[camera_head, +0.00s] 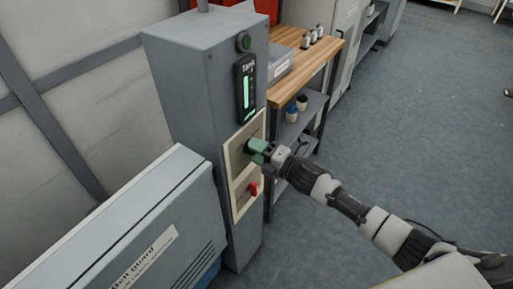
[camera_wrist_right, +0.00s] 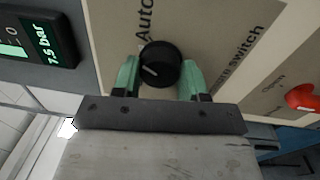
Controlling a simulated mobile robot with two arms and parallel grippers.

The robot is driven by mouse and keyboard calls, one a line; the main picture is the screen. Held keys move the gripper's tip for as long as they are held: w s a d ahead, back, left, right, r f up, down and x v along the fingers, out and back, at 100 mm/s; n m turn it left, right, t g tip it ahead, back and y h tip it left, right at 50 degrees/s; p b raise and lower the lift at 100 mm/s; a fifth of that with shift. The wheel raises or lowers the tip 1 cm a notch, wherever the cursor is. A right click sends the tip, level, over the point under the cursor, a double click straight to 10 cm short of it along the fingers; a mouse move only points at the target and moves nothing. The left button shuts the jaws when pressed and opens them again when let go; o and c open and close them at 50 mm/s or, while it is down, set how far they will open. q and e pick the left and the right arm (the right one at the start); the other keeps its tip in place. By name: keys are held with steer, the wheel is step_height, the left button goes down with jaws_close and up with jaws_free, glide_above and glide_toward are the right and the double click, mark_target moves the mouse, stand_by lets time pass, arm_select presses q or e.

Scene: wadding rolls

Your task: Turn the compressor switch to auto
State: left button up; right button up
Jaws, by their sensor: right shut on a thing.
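The compressor switch is a round black knob (camera_wrist_right: 160,63) on a beige plate (camera_head: 236,145) on the front of a tall grey cabinet (camera_head: 185,90). In the right wrist view, the word "Auto" is printed above the knob and "switch" runs along its right side. A white mark on the knob lies toward its lower left in that view, apart from the word. My right gripper (camera_head: 253,150) is shut on the knob, its green fingers (camera_wrist_right: 161,66) on either side. In the head view the gripper hides the knob. My left gripper is not in view.
A red valve handle (camera_head: 254,188) sits on a plate below the switch; it also shows in the right wrist view (camera_wrist_right: 302,97). A lit tank display (camera_head: 245,88) reads 7.5 bar above. A belt guard box (camera_head: 130,225) stands left. A wooden-topped bench (camera_head: 310,62) stands behind. Open floor lies right.

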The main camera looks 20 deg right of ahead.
steer(key=shift+m+p, duration=0.5)
steer(key=shift+m, duration=1.2)
steer(key=o, duration=0.9)
steer(key=b+v, duration=0.1)
steer(key=v, duration=1)
steer(key=shift+a+b, duration=0.15)
steer(key=shift+b, duration=0.15)
steer(key=shift+f+m, duration=0.1)
steer(key=shift+m, duration=0.2)
